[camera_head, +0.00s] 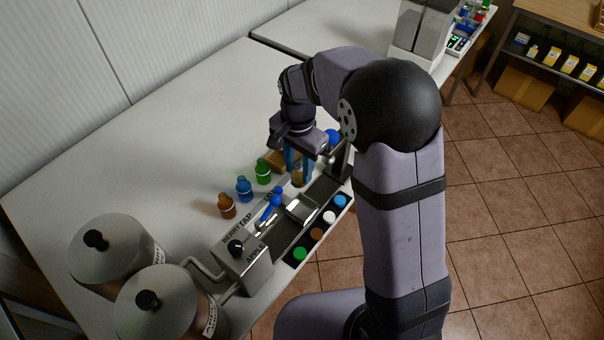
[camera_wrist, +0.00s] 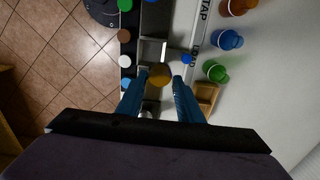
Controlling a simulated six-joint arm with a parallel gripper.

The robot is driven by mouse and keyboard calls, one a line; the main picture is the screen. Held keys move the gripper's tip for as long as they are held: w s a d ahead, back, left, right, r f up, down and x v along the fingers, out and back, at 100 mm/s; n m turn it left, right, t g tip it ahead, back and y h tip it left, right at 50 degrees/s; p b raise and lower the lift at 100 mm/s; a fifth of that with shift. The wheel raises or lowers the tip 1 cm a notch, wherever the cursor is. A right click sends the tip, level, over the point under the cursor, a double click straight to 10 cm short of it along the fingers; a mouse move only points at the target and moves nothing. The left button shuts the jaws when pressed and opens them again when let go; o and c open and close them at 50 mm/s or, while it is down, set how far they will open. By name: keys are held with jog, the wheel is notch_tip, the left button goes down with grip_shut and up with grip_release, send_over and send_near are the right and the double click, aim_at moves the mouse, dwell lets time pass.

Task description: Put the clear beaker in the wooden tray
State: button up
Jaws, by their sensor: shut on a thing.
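The clear beaker (camera_head: 297,179) holds an amber-brown liquid. It is between the blue fingers of my gripper (camera_head: 299,164), which are shut on it. In the wrist view the beaker (camera_wrist: 160,74) shows from above as an amber disc between the fingertips (camera_wrist: 160,82). It is over the counter fixture; I cannot tell whether it touches anything below. The wooden tray (camera_head: 276,160) is close behind my gripper, partly hidden by it. In the wrist view the tray (camera_wrist: 207,96) lies just right of the right finger.
Brown, blue and green bottles (camera_head: 244,190) stand in a row on the white counter (camera_head: 150,140). A metal tap unit (camera_head: 243,262) with a blue lever stands nearby. Coloured caps (camera_head: 316,234) line a black strip. Two lidded pots (camera_head: 118,250) stand front left. The counter's back is clear.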

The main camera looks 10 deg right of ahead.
jog(key=w+a+f+p, duration=0.2)
jog(key=w, duration=0.6)
jog(key=w+a+f+p, duration=0.2)
jog(key=w, duration=0.6)
jog(key=shift+w, duration=0.3)
jog(key=shift+f, duration=0.1)
jog(key=shift+f+b, duration=2)
jog(key=shift+f, duration=1.4)
jog(key=shift+f+b, duration=0.35)
jog(key=shift+f, duration=0.05)
jog(key=o, duration=1.4)
jog(key=shift+r, duration=0.15)
